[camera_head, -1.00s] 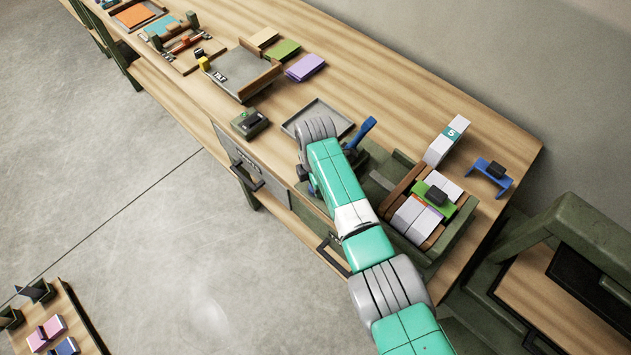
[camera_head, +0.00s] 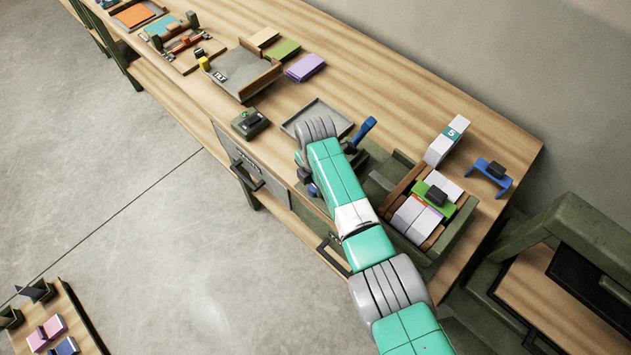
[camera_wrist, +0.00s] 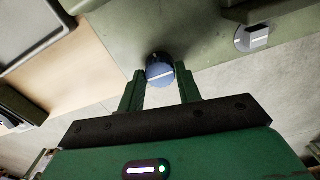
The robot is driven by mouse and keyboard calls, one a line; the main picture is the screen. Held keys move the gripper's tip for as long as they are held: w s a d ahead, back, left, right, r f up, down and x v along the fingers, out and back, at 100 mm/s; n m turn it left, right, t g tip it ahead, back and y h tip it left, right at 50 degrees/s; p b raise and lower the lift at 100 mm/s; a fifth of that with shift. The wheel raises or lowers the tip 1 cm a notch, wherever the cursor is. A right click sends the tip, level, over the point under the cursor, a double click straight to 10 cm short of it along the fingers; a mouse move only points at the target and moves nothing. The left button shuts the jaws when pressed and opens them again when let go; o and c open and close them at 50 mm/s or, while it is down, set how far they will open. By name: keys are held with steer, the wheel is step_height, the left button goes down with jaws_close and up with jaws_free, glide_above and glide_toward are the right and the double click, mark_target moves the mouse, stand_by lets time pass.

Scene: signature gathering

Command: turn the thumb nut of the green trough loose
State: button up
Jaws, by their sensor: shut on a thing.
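The green trough (camera_head: 456,236) stands at the right part of the bench, with white paper blocks in its right part. My arm covers part of it in the head view. In the wrist view its green surface (camera_wrist: 205,50) fills the upper middle. The thumb nut (camera_wrist: 160,70) is a round dark blue knob with a white line across its face. My gripper (camera_wrist: 160,88) is shut on the thumb nut, with one green finger on each side. The white line lies close to level, tilted slightly up to the right. The head view hides my fingertips behind the arm.
Another round knob (camera_wrist: 252,38), grey with a white mark, is at the upper right in the wrist view. A blue lever (camera_head: 364,130) stands just beyond my wrist. A blue stand (camera_head: 491,176) is at the bench's right end.

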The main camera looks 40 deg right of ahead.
steer(key=o, duration=1)
step_height(320, 180, up, 8)
steer(key=shift+p, duration=0.75)
